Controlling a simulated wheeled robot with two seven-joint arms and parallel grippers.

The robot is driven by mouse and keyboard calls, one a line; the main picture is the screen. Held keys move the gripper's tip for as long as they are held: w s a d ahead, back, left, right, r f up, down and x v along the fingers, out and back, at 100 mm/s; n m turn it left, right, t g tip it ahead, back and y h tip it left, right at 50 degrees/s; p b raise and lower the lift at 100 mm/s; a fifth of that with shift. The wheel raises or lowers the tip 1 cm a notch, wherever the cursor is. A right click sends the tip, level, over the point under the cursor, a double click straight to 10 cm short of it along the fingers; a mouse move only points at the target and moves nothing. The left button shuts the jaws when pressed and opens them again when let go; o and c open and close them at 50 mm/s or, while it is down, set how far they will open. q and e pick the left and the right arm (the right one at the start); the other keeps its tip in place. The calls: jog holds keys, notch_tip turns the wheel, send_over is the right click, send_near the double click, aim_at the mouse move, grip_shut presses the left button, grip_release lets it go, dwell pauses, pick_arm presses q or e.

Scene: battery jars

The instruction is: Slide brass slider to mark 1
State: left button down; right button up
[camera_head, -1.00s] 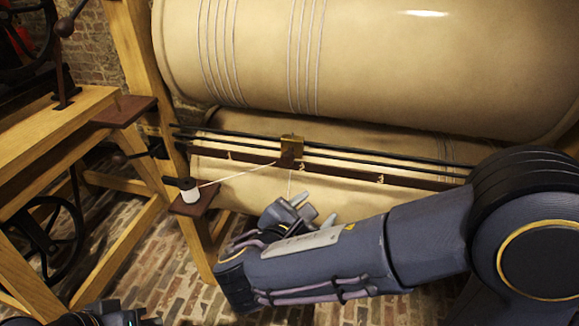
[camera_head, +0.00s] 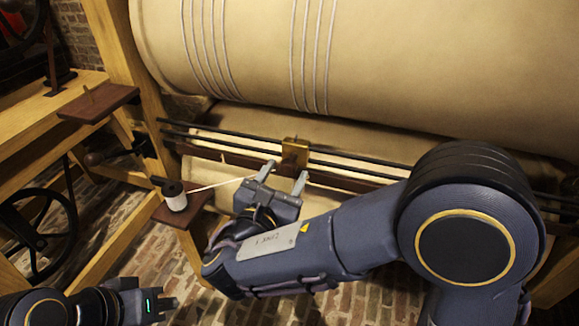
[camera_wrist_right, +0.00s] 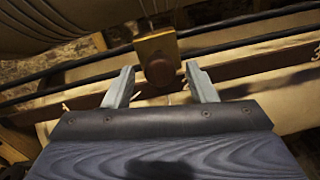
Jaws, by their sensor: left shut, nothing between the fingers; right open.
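The brass slider (camera_head: 295,150) sits on the dark rails (camera_head: 235,136) below the large cream roller. In the right wrist view, the slider (camera_wrist_right: 153,42) has a dark round knob (camera_wrist_right: 158,70) facing me. My right gripper (camera_head: 284,175) is open just in front of and below the slider. In the right wrist view its two fingers (camera_wrist_right: 160,78) stand either side of the knob, not closed on it. Its arm hides the right part of the rails. My left gripper (camera_head: 170,306) is shut and empty at the lower left.
A white thread spool (camera_head: 175,196) stands on a small brown shelf (camera_head: 196,207) at left, its thread running toward the slider area. The cream roller (camera_head: 400,75) is close above the rails. A wooden frame (camera_head: 118,65) and black wheel (camera_head: 45,235) stand at left.

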jog(key=shift+x, duration=1.35)
grip_shut()
